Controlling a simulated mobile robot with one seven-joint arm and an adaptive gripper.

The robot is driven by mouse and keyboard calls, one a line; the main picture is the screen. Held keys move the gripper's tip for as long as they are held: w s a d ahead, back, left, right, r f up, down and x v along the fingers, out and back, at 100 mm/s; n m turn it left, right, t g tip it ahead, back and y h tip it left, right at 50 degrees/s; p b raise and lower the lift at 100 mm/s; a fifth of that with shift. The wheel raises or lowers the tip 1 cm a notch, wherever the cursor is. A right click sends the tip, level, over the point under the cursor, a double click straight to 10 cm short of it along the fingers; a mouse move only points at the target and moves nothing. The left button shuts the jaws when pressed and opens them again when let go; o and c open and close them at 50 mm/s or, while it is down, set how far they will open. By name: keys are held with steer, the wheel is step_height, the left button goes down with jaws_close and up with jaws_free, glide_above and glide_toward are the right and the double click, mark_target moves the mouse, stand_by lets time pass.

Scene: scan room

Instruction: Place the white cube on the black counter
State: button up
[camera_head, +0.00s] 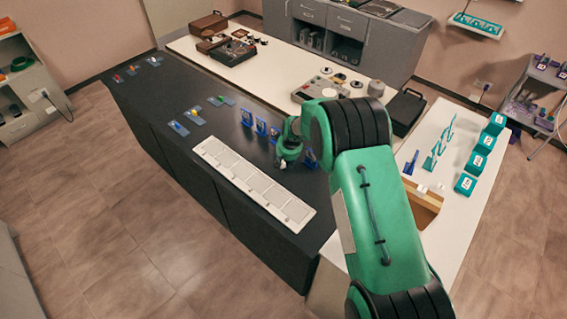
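The black counter (160,100) runs diagonally from the upper left to the middle of the head view. Two small white blocks, one a white cube (421,188) and the other beside it (437,186), show on the white counter to the right, by a wooden-coloured tray. They are too small to tell apart well. My green arm crosses the right half of the view. My gripper (281,162) is over the black counter, near a row of blue items; its fingers are too small and dark to read, and I see nothing clearly held.
A long white tray with compartments (215,150) lies along the front of the black counter. Blue holders with coloured items (179,128) stand on it. Teal boxes (466,184) line the white counter (420,140). The counter's left part has bare room.

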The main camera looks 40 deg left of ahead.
stand_by(0.4)
steer(key=v, duration=1.2)
steer(key=shift+r+p, duration=0.15)
steer(key=shift+p, duration=0.25)
stand_by(0.3)
stand_by(0.4)
